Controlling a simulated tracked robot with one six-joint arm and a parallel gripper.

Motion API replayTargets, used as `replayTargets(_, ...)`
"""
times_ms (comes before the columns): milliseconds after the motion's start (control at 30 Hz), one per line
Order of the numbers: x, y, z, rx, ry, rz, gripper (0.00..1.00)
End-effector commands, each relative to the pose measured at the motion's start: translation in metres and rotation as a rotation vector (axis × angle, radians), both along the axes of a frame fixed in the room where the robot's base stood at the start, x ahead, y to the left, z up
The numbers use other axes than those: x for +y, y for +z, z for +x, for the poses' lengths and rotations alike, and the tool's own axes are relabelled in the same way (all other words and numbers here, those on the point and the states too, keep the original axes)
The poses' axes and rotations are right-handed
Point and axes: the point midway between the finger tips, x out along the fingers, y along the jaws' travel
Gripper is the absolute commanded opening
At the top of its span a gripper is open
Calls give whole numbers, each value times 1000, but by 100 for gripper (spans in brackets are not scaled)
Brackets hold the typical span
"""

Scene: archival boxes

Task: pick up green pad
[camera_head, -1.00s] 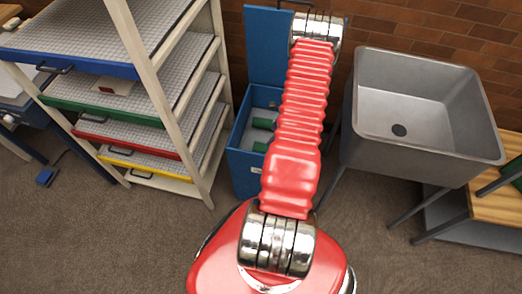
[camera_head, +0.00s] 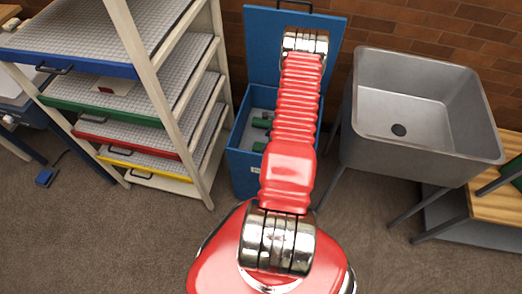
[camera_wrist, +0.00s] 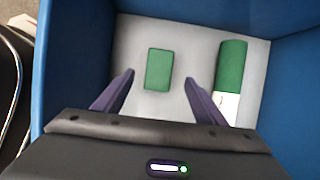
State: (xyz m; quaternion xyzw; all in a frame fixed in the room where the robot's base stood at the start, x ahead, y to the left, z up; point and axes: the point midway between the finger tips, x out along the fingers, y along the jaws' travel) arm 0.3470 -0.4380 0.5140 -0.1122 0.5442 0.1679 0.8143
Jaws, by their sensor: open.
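A green pad (camera_wrist: 159,69), a small flat rectangle, lies on the pale floor inside a blue box (camera_head: 243,160). In the wrist view my gripper (camera_wrist: 158,84) is open and empty, its two dark fingers pointing into the box with the pad between and beyond their tips. A longer green object (camera_wrist: 232,66) with a white end lies to the right of the pad. In the head view my red arm reaches over the box and hides part of its inside; the gripper does not show there.
The blue box walls (camera_wrist: 97,50) stand close on both sides, and its lid (camera_head: 262,45) is raised against the brick wall. A drawer rack (camera_head: 165,110) stands left of the box and a steel sink (camera_head: 425,160) stands right.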

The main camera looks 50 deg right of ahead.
Motion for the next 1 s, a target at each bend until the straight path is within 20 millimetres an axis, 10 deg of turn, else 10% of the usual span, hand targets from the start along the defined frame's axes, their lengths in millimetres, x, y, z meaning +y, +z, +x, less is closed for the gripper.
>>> replayTargets(1000, 14, -57, 25, 1, 2, 1, 65)
